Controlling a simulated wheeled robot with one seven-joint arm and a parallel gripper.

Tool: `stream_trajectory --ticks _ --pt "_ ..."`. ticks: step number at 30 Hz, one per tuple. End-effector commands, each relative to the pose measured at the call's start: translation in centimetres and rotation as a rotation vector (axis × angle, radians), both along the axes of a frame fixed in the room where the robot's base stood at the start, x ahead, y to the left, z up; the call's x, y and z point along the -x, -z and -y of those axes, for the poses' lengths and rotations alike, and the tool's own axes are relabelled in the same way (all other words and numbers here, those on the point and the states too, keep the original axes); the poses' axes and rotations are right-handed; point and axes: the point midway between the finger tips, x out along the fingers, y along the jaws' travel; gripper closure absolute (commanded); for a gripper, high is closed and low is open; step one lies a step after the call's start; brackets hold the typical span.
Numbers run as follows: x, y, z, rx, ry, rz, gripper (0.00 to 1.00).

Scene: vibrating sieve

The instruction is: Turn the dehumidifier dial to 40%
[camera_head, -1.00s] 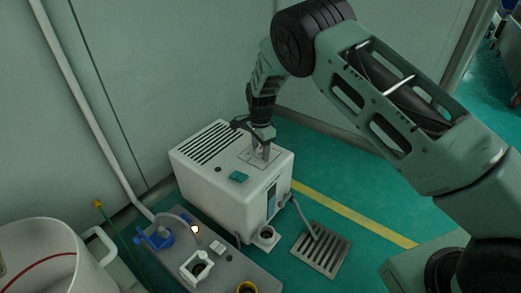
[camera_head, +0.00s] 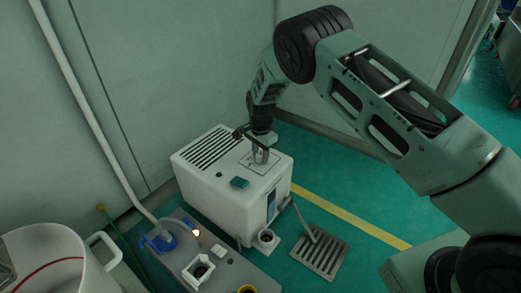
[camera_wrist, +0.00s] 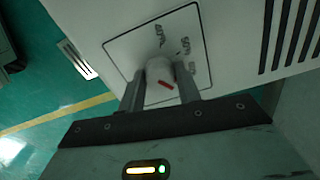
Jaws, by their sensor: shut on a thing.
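The white dehumidifier (camera_head: 225,205) stands on the green floor against the wall. Its dial (camera_wrist: 163,84) is a pale round knob with a red pointer mark, on a square outlined panel (camera_wrist: 125,52) on the top face. My gripper (camera_head: 260,158) points down at this panel. In the wrist view my gripper (camera_wrist: 168,85) is shut on the dial, one finger on each side. The red mark points towards the lower right side of that picture.
A grey bench (camera_head: 225,268) with small fittings, a white bucket (camera_head: 45,250) and a floor drain (camera_head: 320,254) are in front. Open floor lies to the right.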

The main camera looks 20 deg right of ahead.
Motion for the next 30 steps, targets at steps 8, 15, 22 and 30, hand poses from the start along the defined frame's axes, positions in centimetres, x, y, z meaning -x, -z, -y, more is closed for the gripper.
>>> stream_trajectory --ticks 8,15,22,30 --pt "0.03 -0.4 0.08 0.0 -0.258 -0.001 0.89" --pt "0.02 -0.3 0.04 -0.001 -0.487 0.0 0.89" --pt "-0.01 -0.27 0.04 -0.001 -0.706 0.0 0.89" --pt "-0.01 -0.19 0.07 0.0 -0.963 0.0 0.89"
